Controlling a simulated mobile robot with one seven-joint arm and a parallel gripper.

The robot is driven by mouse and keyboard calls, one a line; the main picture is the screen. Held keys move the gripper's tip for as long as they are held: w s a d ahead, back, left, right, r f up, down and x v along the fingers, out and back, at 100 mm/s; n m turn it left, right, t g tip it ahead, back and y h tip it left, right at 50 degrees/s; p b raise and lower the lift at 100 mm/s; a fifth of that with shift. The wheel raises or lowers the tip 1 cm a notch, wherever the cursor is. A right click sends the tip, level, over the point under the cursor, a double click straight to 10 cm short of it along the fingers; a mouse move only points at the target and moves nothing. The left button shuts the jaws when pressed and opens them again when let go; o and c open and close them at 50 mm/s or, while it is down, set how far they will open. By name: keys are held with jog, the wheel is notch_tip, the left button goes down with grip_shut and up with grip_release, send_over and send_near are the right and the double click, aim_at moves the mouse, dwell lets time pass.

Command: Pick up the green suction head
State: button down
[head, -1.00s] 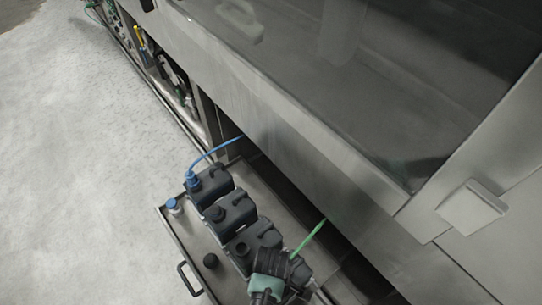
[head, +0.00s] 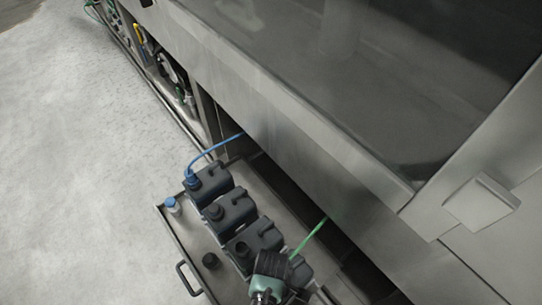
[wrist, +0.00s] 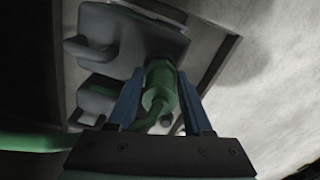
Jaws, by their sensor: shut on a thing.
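The green suction head (wrist: 159,85) shows in the wrist view between the two fingers of my gripper (wrist: 162,98). The fingers are shut on it, one on each side. Its green hose (wrist: 35,142) runs off to the left. It appears at a dark canister (wrist: 128,40); I cannot tell whether it is still seated in the opening. In the head view my arm's end covers the suction head at the bottom, and only the green hose (head: 308,239) shows, running up towards the machine.
Several dark canisters (head: 229,212) stand in a row on a metal tray (head: 180,232) with a handle. A blue suction head (head: 192,181) with a blue hose sits in the farthest canister. Loose caps lie on the tray. The machine's front panel (head: 300,130) is close on the right; floor is clear at left.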

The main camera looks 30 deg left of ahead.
dwell(0.3)
notch_tip(320, 180, up, 10)
jog(key=p, duration=0.4)
jog(key=shift+r, duration=0.3)
jog(key=shift+r+p, duration=2.3)
jog(key=shift+p, duration=0.45)
notch_tip(320, 180, up, 4)
jog(key=p, duration=0.4)
jog(key=shift+p, duration=0.35)
jog(key=shift+f, duration=0.15)
dwell(0.8)
